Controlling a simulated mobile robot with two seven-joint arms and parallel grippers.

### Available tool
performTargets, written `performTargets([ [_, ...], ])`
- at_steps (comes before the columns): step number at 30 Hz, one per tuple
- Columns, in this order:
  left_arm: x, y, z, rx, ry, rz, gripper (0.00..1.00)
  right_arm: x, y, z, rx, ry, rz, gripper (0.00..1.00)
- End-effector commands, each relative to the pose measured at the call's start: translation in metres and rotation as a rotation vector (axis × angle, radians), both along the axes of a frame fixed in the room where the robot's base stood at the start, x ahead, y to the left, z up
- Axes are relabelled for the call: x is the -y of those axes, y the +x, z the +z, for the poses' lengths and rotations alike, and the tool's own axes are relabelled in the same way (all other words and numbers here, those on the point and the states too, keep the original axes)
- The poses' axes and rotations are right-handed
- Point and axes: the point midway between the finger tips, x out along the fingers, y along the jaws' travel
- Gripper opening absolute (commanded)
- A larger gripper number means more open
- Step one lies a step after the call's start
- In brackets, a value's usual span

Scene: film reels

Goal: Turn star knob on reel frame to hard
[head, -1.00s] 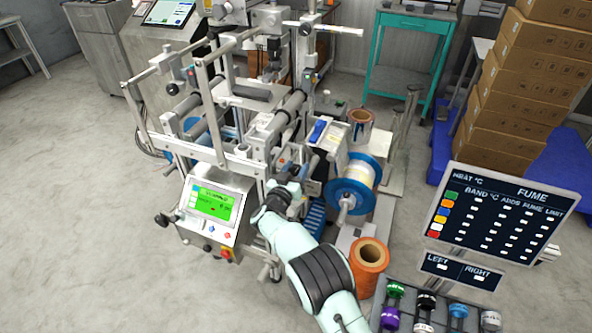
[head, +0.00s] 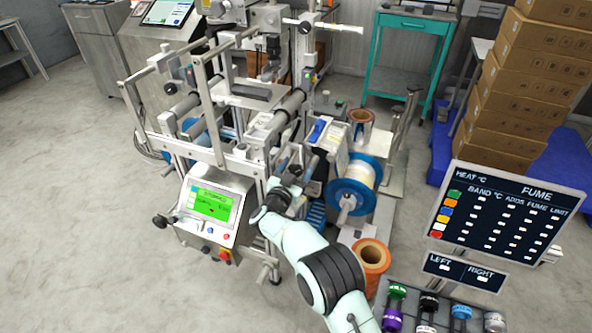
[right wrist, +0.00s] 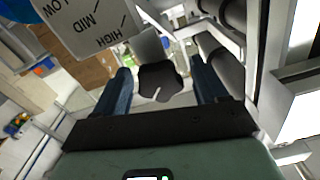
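The black star knob (right wrist: 160,82) shows in the right wrist view, with a short white line on its face. Beside it, at upper left, is a grey plate (right wrist: 88,25) marked LOW, MID and HIGH; I see no word "hard". My right gripper (right wrist: 163,85) is open, one dark blue finger on each side of the knob, with a gap on both sides. In the head view my right gripper (head: 286,188) is at the reel frame (head: 262,135); its fingers and the knob are hard to make out there. My left gripper is not in view.
A control box with a green screen (head: 209,206) is left of my right wrist. A blue-flanged reel (head: 354,182) and an orange reel (head: 372,256) are close on the right. A dark sign board (head: 505,215) stands further right. Open floor lies at left.

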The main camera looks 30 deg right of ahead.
Motion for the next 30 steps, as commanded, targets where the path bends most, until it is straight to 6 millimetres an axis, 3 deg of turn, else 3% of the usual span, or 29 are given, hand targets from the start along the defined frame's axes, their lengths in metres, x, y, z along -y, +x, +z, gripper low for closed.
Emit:
performTargets([
  [11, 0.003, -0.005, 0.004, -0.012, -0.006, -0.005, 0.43, -0.01, -0.008, 0.001, -0.003, 0.0, 0.001, 0.72],
  [24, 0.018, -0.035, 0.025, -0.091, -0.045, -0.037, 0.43, -0.079, -0.07, 0.002, -0.002, -0.001, 0.003, 0.72],
  [30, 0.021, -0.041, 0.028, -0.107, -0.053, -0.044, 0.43, -0.097, -0.086, 0.001, -0.001, 0.001, 0.001, 0.72],
])
